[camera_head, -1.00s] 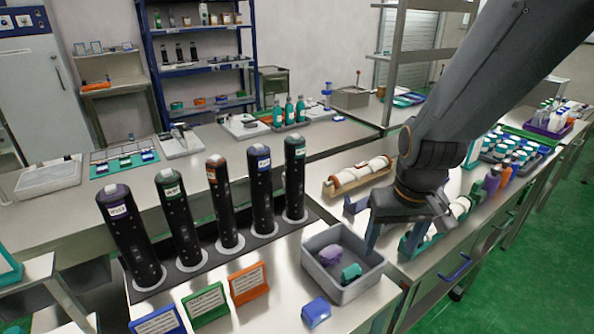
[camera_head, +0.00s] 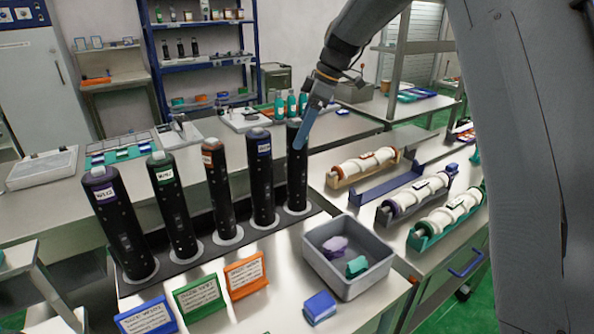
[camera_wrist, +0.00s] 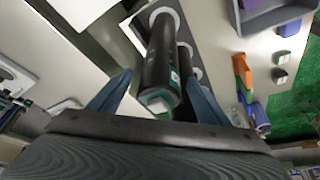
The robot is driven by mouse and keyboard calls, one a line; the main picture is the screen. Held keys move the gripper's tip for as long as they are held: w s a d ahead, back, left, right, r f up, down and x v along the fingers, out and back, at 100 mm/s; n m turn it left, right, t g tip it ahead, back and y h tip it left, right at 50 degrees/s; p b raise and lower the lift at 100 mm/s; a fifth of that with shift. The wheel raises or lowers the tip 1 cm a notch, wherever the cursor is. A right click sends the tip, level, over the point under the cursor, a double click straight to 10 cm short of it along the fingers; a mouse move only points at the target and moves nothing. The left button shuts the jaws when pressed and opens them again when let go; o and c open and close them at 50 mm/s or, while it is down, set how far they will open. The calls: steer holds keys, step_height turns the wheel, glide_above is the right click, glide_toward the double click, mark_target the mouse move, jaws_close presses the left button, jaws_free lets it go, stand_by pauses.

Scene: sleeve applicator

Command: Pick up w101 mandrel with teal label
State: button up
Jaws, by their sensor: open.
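The w101 mandrel with the teal label (camera_head: 297,172) is the rightmost black upright cylinder in the rack in the head view. My gripper (camera_head: 301,143) is at its top, with one blue finger across the upper part and covering the label there. In the wrist view the mandrel (camera_wrist: 161,55) runs between my two open fingers, and its teal and white label shows near the top. The fingers stand on either side with gaps visible; I cannot tell whether either one touches it.
Several other black mandrels (camera_head: 262,178) stand in a row to the left, the nearest close beside. A grey bin (camera_head: 345,284) with purple and teal pieces is at front right. Coloured cradles (camera_head: 440,235) hold white rollers further right. Sign cards (camera_head: 201,297) stand in front.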

mark_target(292, 150)
steer(key=shift+p+x, duration=1.7)
steer(key=shift+x, duration=1.8)
steer(key=shift+c, duration=0.5)
jaws_close()
